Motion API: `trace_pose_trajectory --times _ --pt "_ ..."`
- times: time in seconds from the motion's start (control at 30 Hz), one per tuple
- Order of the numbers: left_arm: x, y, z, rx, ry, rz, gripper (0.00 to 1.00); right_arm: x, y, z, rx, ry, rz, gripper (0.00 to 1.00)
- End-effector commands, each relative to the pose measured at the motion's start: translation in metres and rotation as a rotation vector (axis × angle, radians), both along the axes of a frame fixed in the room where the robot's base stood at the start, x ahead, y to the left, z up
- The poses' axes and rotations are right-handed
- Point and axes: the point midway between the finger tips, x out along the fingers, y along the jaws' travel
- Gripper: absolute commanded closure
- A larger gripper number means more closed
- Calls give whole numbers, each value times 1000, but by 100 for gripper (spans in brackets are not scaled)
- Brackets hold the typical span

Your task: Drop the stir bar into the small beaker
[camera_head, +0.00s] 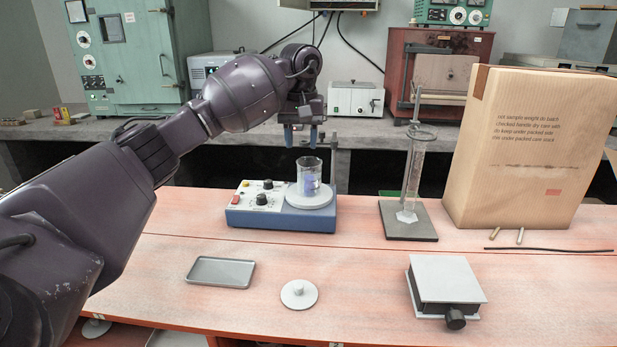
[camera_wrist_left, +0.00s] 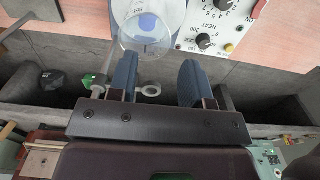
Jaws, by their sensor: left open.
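A small clear beaker (camera_head: 310,172) stands on the round white plate (camera_head: 310,197) of a blue-and-white hotplate stirrer (camera_head: 262,212). A bluish patch shows in its lower part; I cannot tell what it is. In the left wrist view the beaker (camera_wrist_left: 150,24) is at the top, with a small dark mark inside that may be the stir bar. I cannot make out the stir bar for certain. My left gripper (camera_head: 301,137) points down above and behind the beaker. Its two blue fingers are apart with nothing between them, as the left wrist view (camera_wrist_left: 158,82) also shows. My right gripper is out of view.
A thin support rod (camera_head: 334,163) rises behind the stirrer. A glass cylinder on a stand (camera_head: 410,222) and a tall cardboard box (camera_head: 520,150) stand to the right.

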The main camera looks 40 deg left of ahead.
Motion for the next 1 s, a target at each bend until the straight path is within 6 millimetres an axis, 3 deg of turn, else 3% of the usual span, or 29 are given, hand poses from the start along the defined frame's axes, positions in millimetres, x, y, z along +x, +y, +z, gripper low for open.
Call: trace_pose_trajectory --times 0.1,0.4,1.0 --pt "0 0 27 0 -6 1 55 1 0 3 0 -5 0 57" --pt "0 0 71 0 -4 0 55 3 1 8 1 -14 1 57" --pt "0 0 77 -1 1 0 55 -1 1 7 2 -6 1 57"
